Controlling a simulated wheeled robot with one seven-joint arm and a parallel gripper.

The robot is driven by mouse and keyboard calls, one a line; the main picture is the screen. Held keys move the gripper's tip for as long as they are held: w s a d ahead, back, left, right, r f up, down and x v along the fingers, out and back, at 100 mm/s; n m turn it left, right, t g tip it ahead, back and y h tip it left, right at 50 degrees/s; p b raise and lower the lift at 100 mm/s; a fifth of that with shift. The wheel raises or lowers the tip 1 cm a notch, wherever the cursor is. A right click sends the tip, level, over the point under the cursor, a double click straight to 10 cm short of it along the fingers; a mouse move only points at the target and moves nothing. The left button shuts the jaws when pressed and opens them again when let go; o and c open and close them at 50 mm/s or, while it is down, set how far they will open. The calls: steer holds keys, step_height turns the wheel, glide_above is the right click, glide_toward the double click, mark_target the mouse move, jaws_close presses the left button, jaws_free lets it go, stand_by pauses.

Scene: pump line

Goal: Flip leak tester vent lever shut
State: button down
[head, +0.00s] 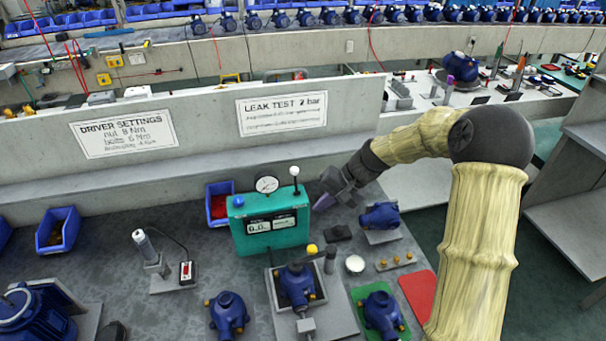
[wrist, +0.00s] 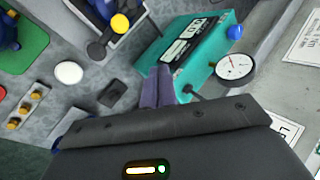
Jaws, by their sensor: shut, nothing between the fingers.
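The teal leak tester (head: 270,228) stands on the grey bench, with a round gauge (head: 267,185) and a blue knob (head: 238,201) on top. Its vent lever (head: 294,172), a thin stalk with a white ball, stands about upright at the top right. My gripper (head: 321,204) is shut and empty, just right of the tester and below the lever's ball. In the wrist view the fingers (wrist: 157,90) point at the tester's side (wrist: 208,55). A dark stalk shows beside them there; its end is hidden by my gripper body. I cannot tell whether they touch.
A fixture with a yellow-balled handle (head: 312,250) stands in front of the tester. A blue pump (head: 381,215) sits on a block to the right. A white dish (head: 355,264) and brass fittings (head: 396,260) lie nearby. A low wall (head: 200,140) runs behind.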

mark_target(295, 179)
steer(key=w+d+m+t+y+b, duration=0.3)
steer(key=w+y, duration=0.6)
steer(key=w, duration=0.7)
steer(key=shift+w+d+r+t+y+b, duration=0.2)
steer(key=shift+w+d+t+y+b, duration=0.15)
steer(key=shift+b, duration=0.3)
steer(key=shift+a, duration=0.1)
steer(key=shift+a, duration=0.1)
steer(key=p+x, duration=0.2)
steer(key=x, duration=0.8)
steer(key=shift+s+d+r+p, duration=0.15)
steer(key=shift+s+p, duration=0.15)
steer(key=shift+s, duration=0.65)
steer(key=shift+s+d+r+p, duration=0.15)
steer(key=shift+s+p, duration=0.15)
steer(key=shift+s, duration=0.7)
steer(key=shift+s+a, duration=0.1)
